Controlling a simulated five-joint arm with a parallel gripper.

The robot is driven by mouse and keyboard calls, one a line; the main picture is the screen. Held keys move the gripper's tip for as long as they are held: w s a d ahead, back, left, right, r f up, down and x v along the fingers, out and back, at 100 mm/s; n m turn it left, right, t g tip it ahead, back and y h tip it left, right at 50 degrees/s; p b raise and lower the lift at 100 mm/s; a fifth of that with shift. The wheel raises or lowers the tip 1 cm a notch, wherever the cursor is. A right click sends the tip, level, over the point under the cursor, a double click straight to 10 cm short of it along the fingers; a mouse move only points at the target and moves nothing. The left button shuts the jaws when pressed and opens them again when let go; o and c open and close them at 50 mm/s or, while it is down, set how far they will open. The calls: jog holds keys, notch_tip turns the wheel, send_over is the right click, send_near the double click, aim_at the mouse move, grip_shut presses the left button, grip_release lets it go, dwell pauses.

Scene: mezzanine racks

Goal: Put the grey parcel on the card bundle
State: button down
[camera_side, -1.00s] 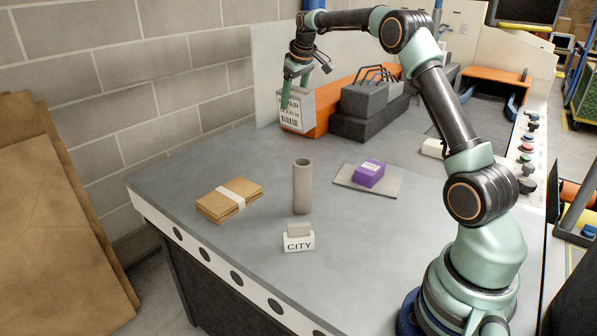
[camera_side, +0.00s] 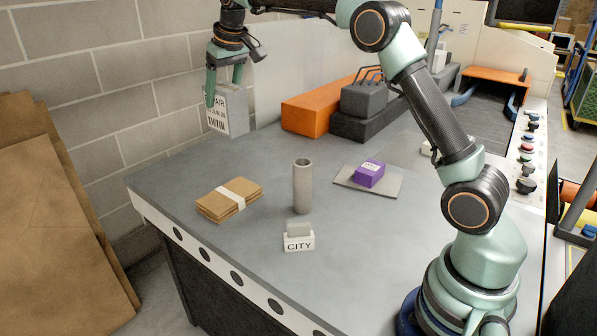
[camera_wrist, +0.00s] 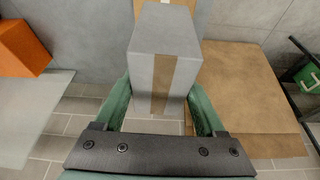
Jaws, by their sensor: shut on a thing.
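The grey parcel (camera_side: 228,109) carries a white label with black print and a barcode on one face. In the wrist view the grey parcel (camera_wrist: 163,65) has a brown tape strip and sits between the two green fingers of my gripper (camera_wrist: 160,105). The card bundle (camera_side: 229,200), a stack of brown card with a white band, lies on the table's left side, below and nearer the camera than the parcel. Nothing lies on it.
A grey tube (camera_side: 302,187) stands upright right of the bundle. A CITY sign block (camera_side: 299,242) is in front of it. A purple box (camera_side: 369,174) rests on a grey pad (camera_side: 393,187). An orange block (camera_side: 308,112) and dark blocks (camera_side: 364,127) stand at the back.

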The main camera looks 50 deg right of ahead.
aim_at(239, 122)
notch_tip(239, 122, down, 20)
jog(key=shift+r, duration=0.2)
dwell(0.4)
jog(key=shift+f, duration=0.1)
grip_release()
jog(key=v, duration=1.2)
jog(key=shift+s+a, duration=0.1)
jog(key=shift+a, duration=0.05)
jog(key=s+a+r, duration=0.1)
jog(key=s+r, duration=0.1)
jog(key=s, duration=1.1)
jog(key=s+a+r+t, duration=0.1)
jog(key=s+a+r, duration=0.1)
jog(key=s, duration=1)
jog(key=shift+s+a+n+t, duration=0.3)
jog(key=shift+s+a, duration=0.05)
jog(key=shift+s, duration=0.05)
